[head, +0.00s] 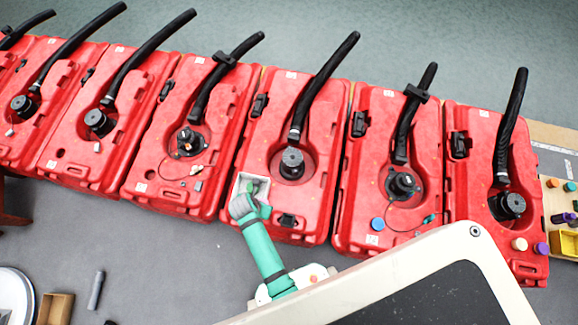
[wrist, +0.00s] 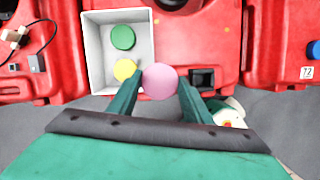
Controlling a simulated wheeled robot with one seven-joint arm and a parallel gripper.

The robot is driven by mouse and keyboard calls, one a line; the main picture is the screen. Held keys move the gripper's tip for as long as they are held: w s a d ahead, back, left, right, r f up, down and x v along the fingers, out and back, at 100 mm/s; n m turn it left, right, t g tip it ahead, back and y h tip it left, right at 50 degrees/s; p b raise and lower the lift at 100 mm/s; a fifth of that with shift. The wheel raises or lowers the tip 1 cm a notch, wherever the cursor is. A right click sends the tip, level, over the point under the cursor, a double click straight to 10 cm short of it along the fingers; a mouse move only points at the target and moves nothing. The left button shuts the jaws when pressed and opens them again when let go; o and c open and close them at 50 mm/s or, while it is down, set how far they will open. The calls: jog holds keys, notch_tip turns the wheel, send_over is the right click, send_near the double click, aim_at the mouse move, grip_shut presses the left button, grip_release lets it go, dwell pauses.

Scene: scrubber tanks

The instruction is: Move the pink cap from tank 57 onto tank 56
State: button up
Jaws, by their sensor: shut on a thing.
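My gripper (wrist: 158,90) is shut on the pink cap (wrist: 160,81), which sits between its two fingertips in the wrist view. The cap is held just right of the white tray (wrist: 149,40), overlapping its lower right corner in the picture. How high it is above the red tank cannot be told. In the head view my gripper (head: 253,188) is over the front part of a middle red tank (head: 312,218), and it hides the cap. The labels 56 and 57 cannot be read in either view, so I cannot tell which tanks these are.
The white tray holds a green cap (wrist: 123,37) and a yellow cap (wrist: 124,69). A blue cap (head: 377,224) lies on the tank to the right, labelled 72 in the wrist view. Black hoses rise from the tanks. A cluttered bench (head: 560,200) stands far right.

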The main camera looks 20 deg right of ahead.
jog(key=w+d+f, duration=0.1)
jog(key=d+f, duration=0.2)
jog(key=d, duration=0.1)
jog(key=d+f, duration=0.3)
jog(key=w+d+f, duration=0.1)
jog(key=d+f, duration=0.2)
jog(key=d, duration=0.1)
jog(key=shift+w+d, duration=0.3)
jog(key=shift+w, duration=0.05)
jog(key=shift+f, duration=1.55)
jog(key=shift+w+f, duration=0.1)
jog(key=o, duration=1.2)
jog(key=shift+o, duration=0.2)
